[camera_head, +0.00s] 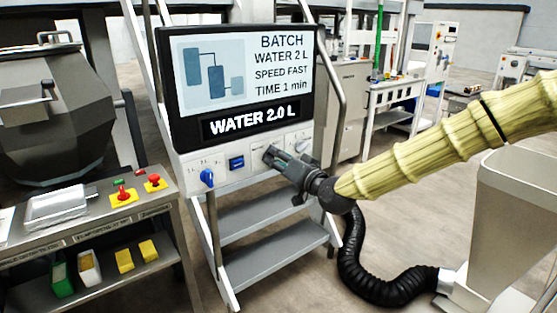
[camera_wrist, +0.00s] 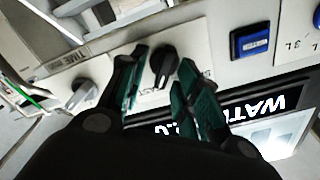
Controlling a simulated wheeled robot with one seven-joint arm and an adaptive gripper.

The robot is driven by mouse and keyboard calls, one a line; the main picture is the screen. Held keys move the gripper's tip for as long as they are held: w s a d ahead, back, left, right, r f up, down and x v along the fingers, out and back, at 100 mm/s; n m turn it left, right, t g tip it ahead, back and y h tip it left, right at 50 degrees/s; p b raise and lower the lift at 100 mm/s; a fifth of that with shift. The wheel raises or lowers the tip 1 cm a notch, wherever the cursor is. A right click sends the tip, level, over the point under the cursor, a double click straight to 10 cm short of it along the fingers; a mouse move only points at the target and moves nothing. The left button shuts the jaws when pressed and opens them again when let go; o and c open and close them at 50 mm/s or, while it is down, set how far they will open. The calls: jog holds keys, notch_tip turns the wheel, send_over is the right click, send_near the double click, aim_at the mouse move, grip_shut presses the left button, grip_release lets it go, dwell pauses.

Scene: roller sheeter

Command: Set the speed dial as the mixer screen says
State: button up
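The mixer screen (camera_head: 245,75) reads BATCH, WATER 2 L, SPEED FAST, TIME 1 min. A strip below it reads WATER 2.0 L. My gripper (camera_head: 272,155) is at the panel under the screen, right of the blue button (camera_head: 236,162). In the wrist view my gripper (camera_wrist: 164,60) is open, with one finger on each side of a black dial (camera_wrist: 163,72). Narrow gaps show between dial and fingers, and nothing is held. This dial sits between the blue button and the TIME knob, so it appears to be the speed dial. Its scale is mostly hidden.
A grey TIME knob (camera_wrist: 84,93) is left of the fingers in the wrist view. A blue knob (camera_head: 207,178) sits at the panel's left. Metal steps (camera_head: 265,245) stand below, and a side table (camera_head: 95,225) with red buttons stands left.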

jog(key=shift+s+a, duration=0.1)
jog(key=shift+a, duration=0.05)
jog(key=v, duration=1.2)
jog(key=shift+f, duration=0.1)
dwell(0.4)
jog(key=s+d+f+g+h+p, duration=0.1)
jog(key=s+f+g+h+p, duration=0.3)
jog(key=f, duration=0.6)
jog(key=s+d+f+m+g+b, duration=0.1)
jog(key=s+f, duration=0.5)
jog(key=f, duration=0.5)
jog(key=s+d+f+g+h+p, duration=0.1)
jog(key=s+f+g+p, duration=0.3)
jog(key=f, duration=0.6)
jog(key=s+d+f+g+h, duration=0.2)
jog(key=s+d+f, duration=0.2)
jog(key=s, duration=0.5)
jog(key=s+d+f+g+h+p, duration=0.1)
jog(key=s+d+f, duration=0.3)
jog(key=s, duration=0.5)
jog(key=s+d+f+g+h+p, duration=0.1)
jog(key=s+d+f, duration=0.3)
jog(key=s, duration=0.5)
jog(key=shift+s+d+f+n+g+h, duration=0.2)
jog(key=shift+s+f+n+g+h, duration=0.15)
jog(key=shift+f+g+h, duration=0.45)
